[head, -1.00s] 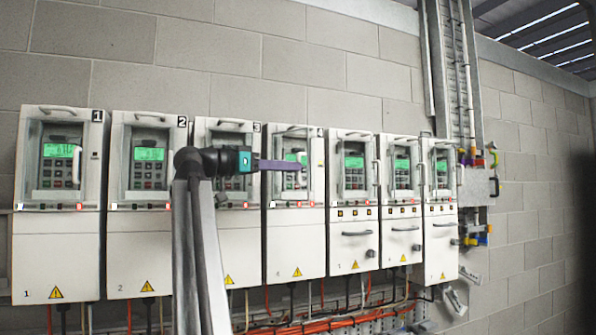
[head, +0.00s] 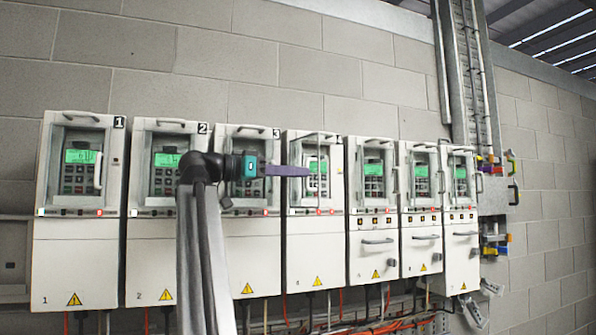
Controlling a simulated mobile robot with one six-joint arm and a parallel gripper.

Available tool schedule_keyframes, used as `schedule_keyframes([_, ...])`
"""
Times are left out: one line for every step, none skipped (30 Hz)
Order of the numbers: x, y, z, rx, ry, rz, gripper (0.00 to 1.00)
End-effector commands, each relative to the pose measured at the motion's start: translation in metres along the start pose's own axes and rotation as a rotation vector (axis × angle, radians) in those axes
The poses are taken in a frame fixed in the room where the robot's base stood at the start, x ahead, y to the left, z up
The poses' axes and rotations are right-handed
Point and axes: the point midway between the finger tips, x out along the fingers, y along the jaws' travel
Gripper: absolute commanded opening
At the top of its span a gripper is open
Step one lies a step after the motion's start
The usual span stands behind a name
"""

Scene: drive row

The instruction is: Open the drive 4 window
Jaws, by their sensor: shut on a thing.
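Drive 4 (head: 315,248) is the fourth white cabinet from the left in the head view, with its label partly lost behind the window frame. Its clear window (head: 320,147) appears to stand ajar, its right edge swung out from the cabinet over the green display. My gripper (head: 308,171), with long purple fingers, reaches in from the left across drive 3 and is shut on the window's handle. The fingers cover most of the handle, so the grip itself is hard to see. The exact opening angle cannot be told.
Drive 1 (head: 75,262), drive 2 (head: 150,258) and drive 3 (head: 262,262) stand to the left, their windows apparently shut. Narrower drives (head: 376,262) stand close on the right. Orange cables (head: 385,327) run below. A conduit column (head: 468,80) rises at the right.

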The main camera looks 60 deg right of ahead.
Motion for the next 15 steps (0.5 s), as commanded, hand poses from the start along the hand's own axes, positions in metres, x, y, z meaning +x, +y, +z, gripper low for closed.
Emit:
schedule_keyframes([-0.0022,-0.0179,-0.0054,-0.005,0.018,-0.044,0.12])
schedule_keyframes([-0.0019,-0.0178,-0.0058,-0.005,0.019,-0.044,0.17])
schedule_keyframes([-0.0015,-0.0175,-0.0056,-0.005,0.019,-0.043,0.24])
schedule_keyframes([-0.0012,-0.0172,-0.0055,-0.005,0.018,-0.043,0.28])
schedule_keyframes([-0.0010,-0.0169,-0.0053,-0.005,0.018,-0.043,0.28])
schedule_keyframes([-0.0008,-0.0165,-0.0051,-0.005,0.018,-0.042,0.28])
schedule_keyframes([-0.0006,-0.0162,-0.0050,-0.004,0.018,-0.042,0.28])
schedule_keyframes([-0.0004,-0.0159,-0.0049,-0.004,0.019,-0.041,0.28])
schedule_keyframes([-0.0002,-0.0155,-0.0047,-0.004,0.019,-0.041,0.28])
schedule_keyframes([0.0000,-0.0153,-0.0046,-0.004,0.018,-0.041,0.28])
schedule_keyframes([0.0001,-0.0150,-0.0045,-0.004,0.018,-0.041,0.28])
schedule_keyframes([0.0003,-0.0148,-0.0044,-0.004,0.018,-0.040,0.28])
schedule_keyframes([0.0005,-0.0146,-0.0042,-0.004,0.018,-0.040,0.28])
schedule_keyframes([0.0006,-0.0145,-0.0041,-0.004,0.018,-0.040,0.28])
schedule_keyframes([0.0007,-0.0143,-0.0040,-0.004,0.018,-0.040,0.28])
